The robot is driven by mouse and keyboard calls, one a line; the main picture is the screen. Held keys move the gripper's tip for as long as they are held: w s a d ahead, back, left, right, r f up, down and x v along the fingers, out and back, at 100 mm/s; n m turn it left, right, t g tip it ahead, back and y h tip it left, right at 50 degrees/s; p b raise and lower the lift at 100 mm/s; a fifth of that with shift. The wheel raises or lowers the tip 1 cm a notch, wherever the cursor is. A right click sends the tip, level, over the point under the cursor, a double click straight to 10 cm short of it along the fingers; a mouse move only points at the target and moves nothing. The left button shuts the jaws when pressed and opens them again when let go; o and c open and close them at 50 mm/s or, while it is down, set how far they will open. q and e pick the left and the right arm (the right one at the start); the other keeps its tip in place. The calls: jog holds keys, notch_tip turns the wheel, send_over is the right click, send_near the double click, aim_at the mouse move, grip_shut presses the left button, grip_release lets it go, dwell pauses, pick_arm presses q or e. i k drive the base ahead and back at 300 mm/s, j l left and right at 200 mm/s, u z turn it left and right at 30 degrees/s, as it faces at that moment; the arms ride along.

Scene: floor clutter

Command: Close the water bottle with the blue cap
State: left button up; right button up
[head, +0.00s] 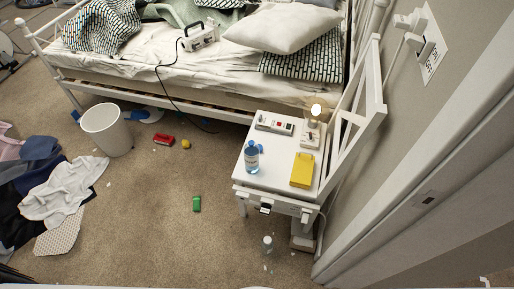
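A clear water bottle (252,160) with bluish water and a blue label stands upright on the white bedside table (276,160), near its left edge. A small blue thing, which looks like the blue cap (261,149), shows just right of the bottle's upper part. It is too small to tell its exact pose, or whether it touches the bottle. The bottle's mouth is too small to make out clearly. Neither of my grippers is in the head view.
A yellow box-like thing (302,169), a white device (275,124) and a small lamp (315,116) share the table. The bed (170,85) stands behind it, a wall at right. A white bin (107,130), clothes (50,190) and small items litter the carpet; carpet in front is mostly clear.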

aim_at(252, 149)
jog(key=i+j, duration=0.15)
jog(key=j, duration=0.2)
jog(key=i+j, duration=0.2)
jog(key=j, duration=0.2)
jog(key=i+j, duration=0.15)
jog(key=j, duration=0.2)
jog(key=i+j, duration=0.15)
jog(key=j, duration=0.2)
jog(key=i+j, duration=0.2)
jog(key=j, duration=0.15)
